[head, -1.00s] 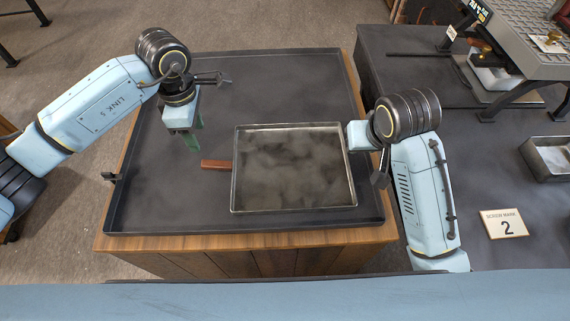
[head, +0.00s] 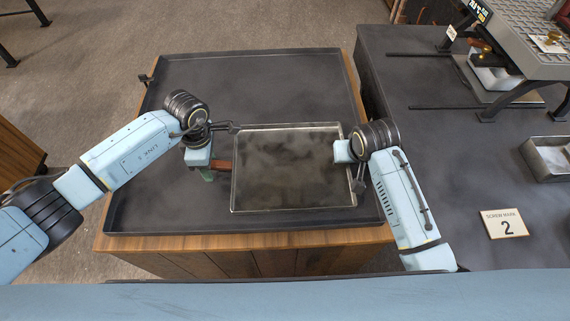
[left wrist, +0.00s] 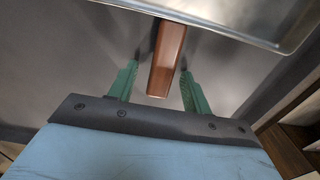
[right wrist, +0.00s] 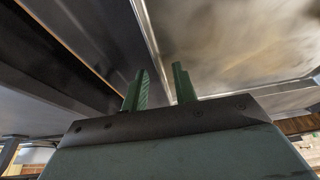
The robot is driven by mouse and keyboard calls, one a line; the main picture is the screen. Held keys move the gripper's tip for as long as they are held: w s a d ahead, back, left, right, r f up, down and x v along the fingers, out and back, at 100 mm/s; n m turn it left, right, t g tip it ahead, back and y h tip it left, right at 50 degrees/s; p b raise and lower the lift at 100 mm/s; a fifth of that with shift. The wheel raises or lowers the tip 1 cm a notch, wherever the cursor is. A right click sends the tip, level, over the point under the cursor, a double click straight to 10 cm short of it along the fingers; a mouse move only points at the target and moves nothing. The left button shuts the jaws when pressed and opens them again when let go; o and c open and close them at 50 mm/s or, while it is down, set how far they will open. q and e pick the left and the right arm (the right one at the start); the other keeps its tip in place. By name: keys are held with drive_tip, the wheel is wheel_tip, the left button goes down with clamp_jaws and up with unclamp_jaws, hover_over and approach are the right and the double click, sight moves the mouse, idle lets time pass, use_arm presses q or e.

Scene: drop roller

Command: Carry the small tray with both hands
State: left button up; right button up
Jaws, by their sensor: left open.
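The small tray (head: 290,205) is a shallow metal rectangle lying flat on the dark worktop, with a brown wooden handle (head: 222,165) on its left side. My left gripper (head: 208,173) is at that handle. In the left wrist view the handle (left wrist: 167,60) lies between the open green fingers, with gaps on both sides. My right gripper (head: 343,151) is over the tray's right edge. In the right wrist view its green fingers (right wrist: 159,72) are apart, and the tray's side wall (right wrist: 148,35) runs between them. Any right handle is hidden.
The dark worktop (head: 250,85) has a raised rim and is clear behind the tray.

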use_arm(q)
drive_tip(key=c, duration=0.6)
use_arm(e)
drive_tip(key=c, duration=0.6)
use_arm(q)
clamp_jaws()
use_arm(e)
clamp_jaws()
use_arm(q)
drive_tip(key=shift+r, duration=0.1)
use_arm(e)
drive_tip(key=shift+r, duration=0.1)
